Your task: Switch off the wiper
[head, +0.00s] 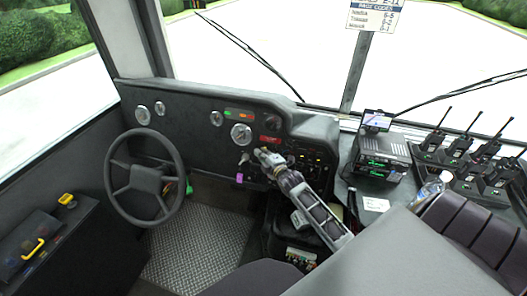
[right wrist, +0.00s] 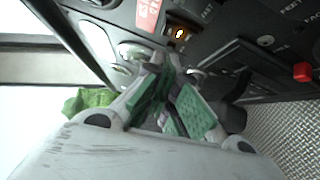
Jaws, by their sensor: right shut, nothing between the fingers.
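My right gripper (head: 266,160) reaches in from the lower right to the dashboard (head: 190,107), right of the steering wheel. Its green-padded fingers (right wrist: 172,108) are shut with nothing held, close to the panel; I cannot tell whether they touch it. An amber-lit switch (right wrist: 180,33) is on the panel beyond the fingertips, beside a red label (right wrist: 148,14). I cannot read which control is the wiper switch, and the fingers hide part of the panel. Two wiper arms show outside the windshield, one left (head: 250,52) and one right (head: 462,92). My left gripper is not in view.
The steering wheel (head: 110,178) stands left of my right arm. A radio stack (head: 380,155) and several handheld radios (head: 460,146) are on the right console. A red knob (right wrist: 302,72) is on the panel. A grey seat-like surface (head: 400,255) fills the lower right.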

